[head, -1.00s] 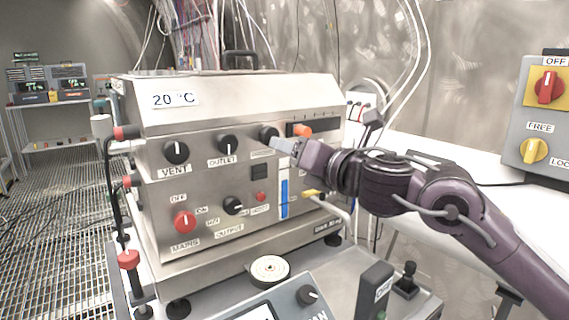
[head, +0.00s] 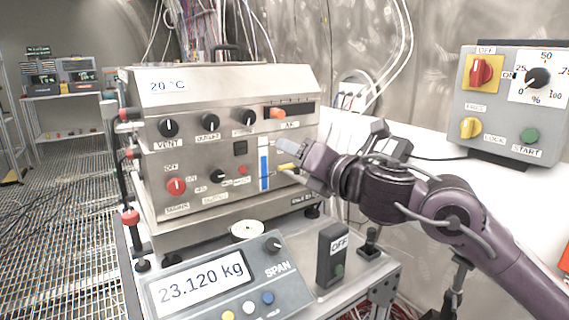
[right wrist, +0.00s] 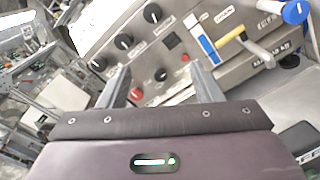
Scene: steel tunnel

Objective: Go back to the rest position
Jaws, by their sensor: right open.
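My right gripper (head: 287,147) is in front of the right part of a steel control box (head: 215,215). Its fingers are apart with nothing between them in the right wrist view (right wrist: 158,72). The gripper looks clear of the panel knobs, with a visible gap in the wrist view. The box has black knobs, including the vent knob (head: 168,127), a red mains knob (head: 176,186), an orange-tipped slider (head: 278,113), a blue strip gauge (head: 264,170) and a yellow-handled lever (head: 288,168). My left gripper is not in view.
A scale display (head: 215,285) reading 23.120 kg and a black OFF switch block (head: 332,255) stand in front of the box. A grey switch box (head: 500,125) stands at right on a white bench (head: 425,150).

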